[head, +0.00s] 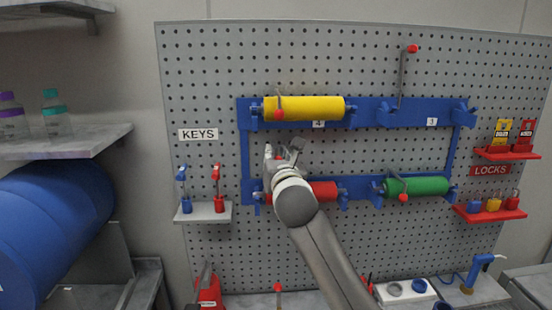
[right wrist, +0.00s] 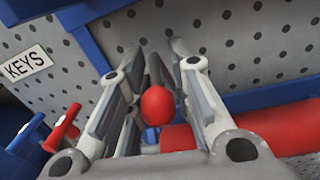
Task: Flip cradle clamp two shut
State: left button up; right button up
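My right gripper (head: 283,151) is in front of the lower left cradle of the blue rack (head: 246,150), which holds a red roller (head: 324,190). In the right wrist view, the open fingers (right wrist: 152,60) stand on either side of a red ball knob (right wrist: 157,105), with the red roller (right wrist: 270,125) to the right. I cannot tell whether a finger touches the knob. This clamp's lever is mostly hidden, and no label shows for this cradle. The number 2 is not readable anywhere. My left gripper is not in view.
A yellow roller (head: 320,107) and a green roller (head: 425,186) have clamp levers down across them. Cradle 3 is empty, its lever (head: 403,78) upright. A key shelf (head: 204,213) is left, lock shelves (head: 490,215) right. Tools lie on the bench below.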

jog(key=shift+d, duration=0.1)
grip_shut()
jog(key=shift+s+f+b, duration=0.15)
jog(key=shift+f+b, duration=0.1)
jog(key=shift+b, duration=0.25)
jog(key=f+t+b, duration=0.1)
jog(key=b, duration=0.3)
jog(key=s+f+t+b, duration=0.1)
jog(key=t+b, duration=0.1)
jog(key=b, duration=0.3)
jog(key=s+f+t+y+b, duration=0.1)
jog(key=t+b, duration=0.1)
jog(key=b, duration=0.2)
jog(key=shift+s+a+f+n, duration=0.1)
jog(key=shift+s+a+n, duration=0.1)
jog(key=shift+n, duration=0.2)
jog(key=shift+f+b, duration=0.2)
jog(key=shift+b, duration=0.15)
jog(key=shift+f, duration=0.15)
